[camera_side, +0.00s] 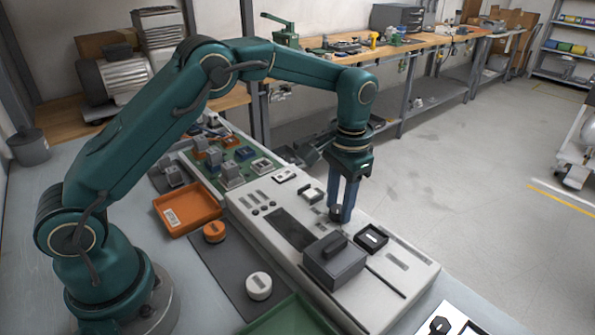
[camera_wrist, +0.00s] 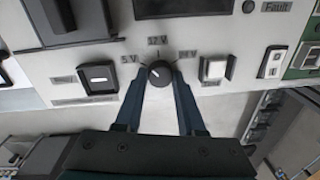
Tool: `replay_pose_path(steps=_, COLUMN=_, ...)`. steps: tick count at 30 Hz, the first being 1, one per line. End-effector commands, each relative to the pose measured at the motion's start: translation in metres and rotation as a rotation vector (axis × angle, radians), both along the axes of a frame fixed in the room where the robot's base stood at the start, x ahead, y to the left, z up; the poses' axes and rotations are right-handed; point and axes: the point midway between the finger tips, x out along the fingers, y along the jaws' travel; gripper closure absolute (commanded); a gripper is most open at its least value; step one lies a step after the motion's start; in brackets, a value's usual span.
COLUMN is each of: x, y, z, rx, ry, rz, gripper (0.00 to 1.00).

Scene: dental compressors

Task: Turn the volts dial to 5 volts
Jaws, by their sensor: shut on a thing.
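The volts dial (camera_wrist: 160,76) is a round black knob on the light grey panel. In the wrist view it has marks around it: 5 V (camera_wrist: 128,58) to the left, 12 V (camera_wrist: 157,40) at the top, and a third mark (camera_wrist: 188,54) to the right, too small to read surely. A short white pointer line on the dial seems to slant to the upper left, roughly toward the 5 V side; its exact aim is unclear. My gripper (camera_wrist: 159,88) is shut on the dial, one finger on each side.
A dark block with a handle (camera_side: 334,262) and a black switch (camera_side: 371,238) stand close to my gripper. A white switch (camera_wrist: 214,68) sits right of the dial in the wrist view. An orange tray (camera_side: 188,210) and loose round parts (camera_side: 259,286) lie left of the panel.

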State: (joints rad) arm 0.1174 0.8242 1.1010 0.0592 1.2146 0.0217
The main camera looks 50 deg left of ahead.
Motion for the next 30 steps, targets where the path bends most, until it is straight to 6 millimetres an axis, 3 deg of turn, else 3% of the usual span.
replay_pose_path(steps=13, x=0.0002, y=0.0009, z=0.001, rx=0.002, ry=0.0, rz=0.297, gripper=1.0)
replay_pose_path(steps=30, x=0.0003, y=0.001, z=0.0009, rx=0.001, ry=0.0, rz=0.374, gripper=1.0)
